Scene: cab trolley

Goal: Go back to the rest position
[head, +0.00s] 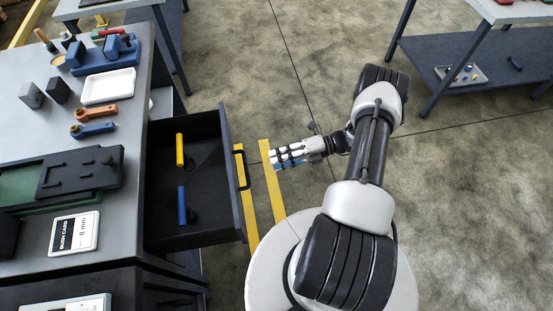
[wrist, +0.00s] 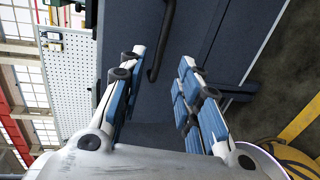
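My gripper (head: 275,159) is at the end of my arm, to the right of the cabinet's open drawer (head: 212,235), over the floor. Its fingers point left at the drawer's dark handle (head: 243,170), with a gap between them. In the wrist view my gripper (wrist: 163,57) has its two blue-padded fingers spread, with nothing held between them. The handle (wrist: 163,40) shows beyond and between the fingertips, on the dark drawer front. The drawer holds a yellow-handled tool (head: 180,150) and a blue-handled tool (head: 182,205), lying apart.
The grey workbench (head: 125,215) on the left carries a white tray (head: 108,87), an orange tool (head: 96,113), a blue tool (head: 93,130) and a card (head: 75,233). Another table with a lower shelf (head: 420,60) stands at the upper right. Open floor lies between.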

